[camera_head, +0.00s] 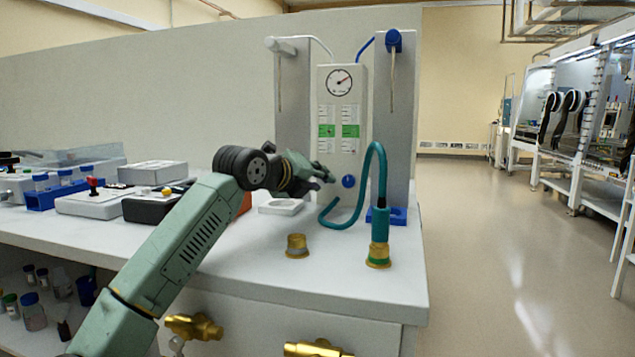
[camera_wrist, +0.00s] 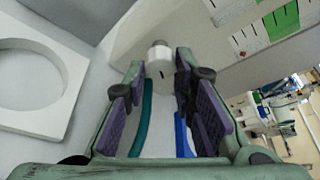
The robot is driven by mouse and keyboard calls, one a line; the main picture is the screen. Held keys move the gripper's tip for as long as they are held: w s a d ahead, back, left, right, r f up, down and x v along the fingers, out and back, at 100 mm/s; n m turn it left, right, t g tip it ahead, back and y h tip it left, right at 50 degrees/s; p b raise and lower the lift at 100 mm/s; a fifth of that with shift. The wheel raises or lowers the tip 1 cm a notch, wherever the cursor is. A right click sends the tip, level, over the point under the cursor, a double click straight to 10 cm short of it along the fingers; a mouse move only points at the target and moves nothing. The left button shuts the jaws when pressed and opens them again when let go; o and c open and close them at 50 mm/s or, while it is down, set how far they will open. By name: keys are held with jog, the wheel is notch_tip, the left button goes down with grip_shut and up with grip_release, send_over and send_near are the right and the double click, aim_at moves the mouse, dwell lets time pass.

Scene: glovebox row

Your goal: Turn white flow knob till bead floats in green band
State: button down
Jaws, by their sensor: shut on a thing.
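The white flow knob (camera_wrist: 159,61) shows in the wrist view between the fingertips of my gripper (camera_wrist: 160,75), which is shut on it. In the head view my gripper (camera_head: 326,173) reaches the lower left of the flow panel (camera_head: 358,88) and hides the white knob. The blue knob (camera_head: 348,181) is just right of it. Above are two upright scales, each with a green band: the left band (camera_head: 326,131) and the right band (camera_head: 350,131). The beads are too small to tell their height. The scales show only partly in the wrist view (camera_wrist: 280,20).
A round gauge (camera_head: 339,82) sits atop the panel. A teal hose (camera_head: 377,150) loops close to the right of my gripper, down to a brass fitting (camera_head: 379,256). A second brass fitting (camera_head: 297,246) stands in front. A white ring-holed plate (camera_wrist: 62,118) lies left of my fingers.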

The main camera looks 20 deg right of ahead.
jog(key=c, duration=1.3)
grip_release()
jog(key=shift+c, duration=0.2)
jog(key=v, duration=1.2)
